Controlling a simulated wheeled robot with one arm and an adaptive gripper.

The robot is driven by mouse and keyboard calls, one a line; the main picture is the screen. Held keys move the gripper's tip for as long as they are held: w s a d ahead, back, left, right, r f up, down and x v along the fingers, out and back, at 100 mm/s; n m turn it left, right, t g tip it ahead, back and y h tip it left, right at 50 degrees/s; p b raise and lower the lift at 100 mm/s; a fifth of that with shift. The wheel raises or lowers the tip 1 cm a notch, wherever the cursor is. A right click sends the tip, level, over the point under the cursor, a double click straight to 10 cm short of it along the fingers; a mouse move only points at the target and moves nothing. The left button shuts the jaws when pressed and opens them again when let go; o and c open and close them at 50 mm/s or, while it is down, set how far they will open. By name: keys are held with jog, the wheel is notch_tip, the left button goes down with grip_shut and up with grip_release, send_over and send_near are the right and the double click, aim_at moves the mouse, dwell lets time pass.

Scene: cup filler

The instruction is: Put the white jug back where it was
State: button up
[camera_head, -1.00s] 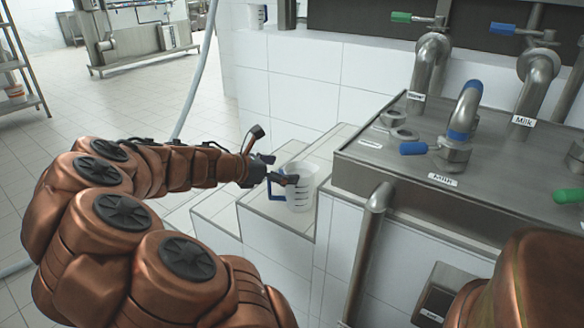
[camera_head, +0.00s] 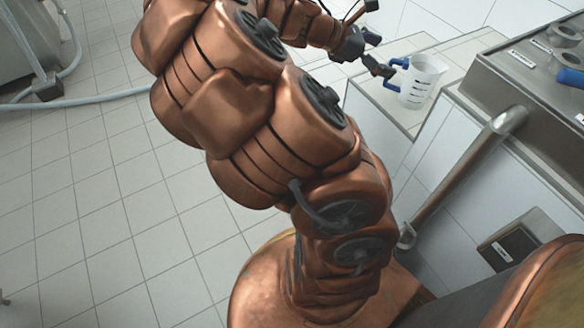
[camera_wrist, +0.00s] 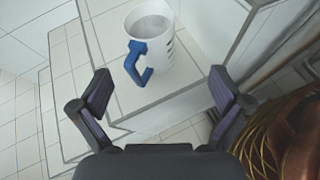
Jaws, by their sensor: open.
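The white jug (camera_head: 421,82) has a blue handle and dark measuring marks. It stands upright on a white tiled step (camera_head: 372,102) beside the steel counter. In the wrist view the jug (camera_wrist: 160,62) is beyond my fingertips, with its blue handle (camera_wrist: 136,62) towards me and between the line of the two fingers. My gripper (camera_wrist: 160,92) is open and empty, apart from the jug. In the head view my gripper (camera_head: 381,70) is just left of the handle.
The steel counter (camera_head: 500,85) with fittings stands right of the jug. A slanting metal pipe (camera_head: 455,185) runs down the front of the tiled wall. A pale hose (camera_head: 95,103) lies on the tiled floor at left, where much floor is clear.

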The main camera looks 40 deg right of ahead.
jog(key=s+a+f+m+t+y, duration=0.1)
jog(key=s+a+f+m+y, duration=0.2)
jog(key=a, duration=0.9)
jog(key=s+a+f+m+t+y, duration=0.1)
jog(key=s+a+f+m+y, duration=0.2)
jog(key=a, duration=1)
jog(key=s+a+f+m+t+y, duration=0.1)
jog(key=s+a+f+m+y, duration=0.2)
jog(key=a, duration=1)
jog(key=shift+s+m+y, duration=0.45)
jog(key=shift+m+y, duration=0.05)
jog(key=shift+y, duration=0.5)
jog(key=shift+a, duration=0.1)
